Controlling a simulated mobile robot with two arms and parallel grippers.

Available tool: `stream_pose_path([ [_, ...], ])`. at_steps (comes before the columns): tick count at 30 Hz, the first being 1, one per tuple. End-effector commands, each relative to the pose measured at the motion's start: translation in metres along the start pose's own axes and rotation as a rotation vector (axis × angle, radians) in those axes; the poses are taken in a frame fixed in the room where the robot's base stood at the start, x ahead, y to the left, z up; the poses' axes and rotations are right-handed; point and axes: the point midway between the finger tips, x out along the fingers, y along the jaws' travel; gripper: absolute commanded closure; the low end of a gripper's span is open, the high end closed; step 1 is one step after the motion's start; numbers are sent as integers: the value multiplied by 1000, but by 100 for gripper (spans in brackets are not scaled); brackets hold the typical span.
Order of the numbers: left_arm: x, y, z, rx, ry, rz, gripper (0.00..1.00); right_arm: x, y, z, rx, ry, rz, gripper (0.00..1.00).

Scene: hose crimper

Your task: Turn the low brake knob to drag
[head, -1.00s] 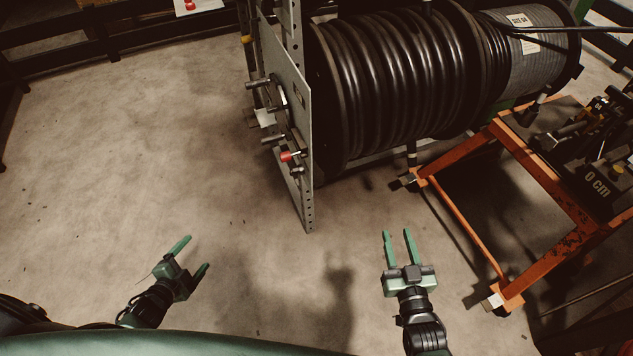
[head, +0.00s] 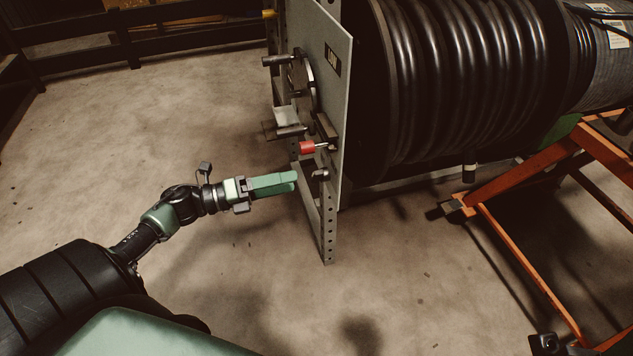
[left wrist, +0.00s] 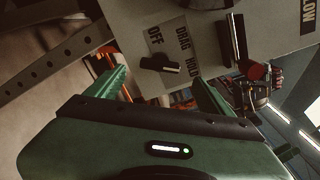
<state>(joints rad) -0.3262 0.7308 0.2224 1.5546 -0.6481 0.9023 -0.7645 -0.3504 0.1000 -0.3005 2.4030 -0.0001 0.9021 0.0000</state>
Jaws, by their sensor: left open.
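The brake knob is a small black bar handle (left wrist: 160,65) on a grey panel, beside the printed words OFF, DRAG and HOLD in the left wrist view. I cannot tell for sure which word it points to. In the head view the knob (head: 320,173) sits low on the panel, below a red-ended handle (head: 307,147). My left gripper (head: 293,182) is level with the knob, just left of it. Its green fingers (left wrist: 165,88) are open and empty, one on each side of the knob's line, apart from it. My right gripper is not in view.
The panel (head: 326,75) carries several handles above the knob, and one dark bar (left wrist: 232,40) shows close by in the left wrist view. A perforated post (head: 328,235) stands below. A large black hose reel (head: 450,80) and orange frame (head: 520,270) are at right. Floor at left is clear.

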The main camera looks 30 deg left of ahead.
Motion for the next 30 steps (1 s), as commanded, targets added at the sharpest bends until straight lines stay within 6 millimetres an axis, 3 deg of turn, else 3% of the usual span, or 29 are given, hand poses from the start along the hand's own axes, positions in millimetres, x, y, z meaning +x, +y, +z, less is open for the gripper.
stream_pose_path([
  [10,53,0,0,-1,-2,-2,18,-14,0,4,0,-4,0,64],
  [22,64,0,0,-4,-2,1,18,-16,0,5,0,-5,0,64],
  [23,64,0,0,-4,-3,1,24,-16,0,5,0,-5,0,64],
  [29,63,0,0,-4,-3,1,79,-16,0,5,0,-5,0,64],
  [30,63,0,0,-4,-3,1,81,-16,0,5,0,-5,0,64],
])
